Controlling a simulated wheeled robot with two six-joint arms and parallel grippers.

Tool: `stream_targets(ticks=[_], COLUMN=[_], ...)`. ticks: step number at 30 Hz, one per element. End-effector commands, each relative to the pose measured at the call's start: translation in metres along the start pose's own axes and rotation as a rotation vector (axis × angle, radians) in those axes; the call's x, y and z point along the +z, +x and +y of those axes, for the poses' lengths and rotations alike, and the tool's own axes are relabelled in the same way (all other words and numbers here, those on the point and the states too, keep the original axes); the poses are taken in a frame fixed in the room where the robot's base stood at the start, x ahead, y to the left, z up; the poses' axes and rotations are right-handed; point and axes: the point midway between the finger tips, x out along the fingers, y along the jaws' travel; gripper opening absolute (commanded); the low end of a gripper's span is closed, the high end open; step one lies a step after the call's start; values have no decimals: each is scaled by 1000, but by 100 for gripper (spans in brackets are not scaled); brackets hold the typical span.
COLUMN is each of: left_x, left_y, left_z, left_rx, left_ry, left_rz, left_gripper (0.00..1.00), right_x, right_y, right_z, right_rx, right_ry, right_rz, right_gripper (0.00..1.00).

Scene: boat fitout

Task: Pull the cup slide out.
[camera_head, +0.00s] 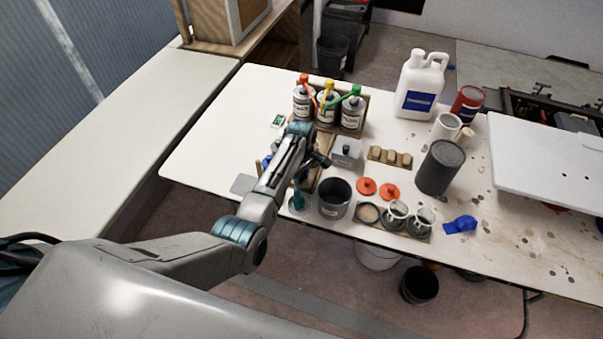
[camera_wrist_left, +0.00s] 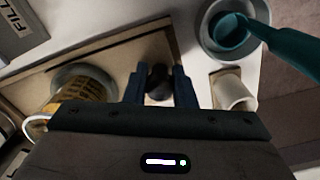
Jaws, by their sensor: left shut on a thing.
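My left gripper (camera_head: 312,163) is over the left part of the white table, its jaws mostly hidden by the arm in the head view. In the left wrist view its two fingers (camera_wrist_left: 160,88) are shut on a dark round knob (camera_wrist_left: 158,80), which I take to be the cup slide's knob. The knob stands at a tan wooden board (camera_wrist_left: 118,52); the board partly shows in the head view (camera_head: 313,180). A white cup (camera_wrist_left: 233,90) lies to the right of the fingers, and a yellow-labelled can (camera_wrist_left: 88,91) to the left. My right gripper is not in view.
A dark pot (camera_head: 334,198) and a rack with several cups (camera_head: 418,231) stand near the front edge. Bottles with coloured tops (camera_head: 327,103) stand behind the gripper. A teal-handled tool rests in a grey dish (camera_wrist_left: 207,38). The table's left part (camera_head: 215,140) is clear.

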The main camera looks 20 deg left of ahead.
Motion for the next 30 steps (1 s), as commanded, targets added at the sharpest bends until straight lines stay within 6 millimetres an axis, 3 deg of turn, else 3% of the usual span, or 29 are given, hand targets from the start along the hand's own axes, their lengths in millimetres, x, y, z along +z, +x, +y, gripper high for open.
stream_targets(ticks=[1, 4, 11, 21, 26, 30], left_x=[-3, -3, -2, -2, -2, -2], left_y=[-6, -6, -5, -7, -26, -54], left_z=[4, 4, 4, 4, 4, 4], left_rx=[12, 12, 10, 11, 13, 14], left_ry=[0, 0, 0, 0, 0, -1], left_rz=[7, 7, 5, 6, 6, 7], left_gripper=[27, 45, 45, 45, 45, 45], right_x=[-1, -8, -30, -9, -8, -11], right_y=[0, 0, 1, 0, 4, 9], right_z=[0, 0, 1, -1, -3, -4], right_rx=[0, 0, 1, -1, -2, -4], right_ry=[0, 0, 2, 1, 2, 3], right_rz=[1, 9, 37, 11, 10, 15], right_gripper=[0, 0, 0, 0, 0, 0])
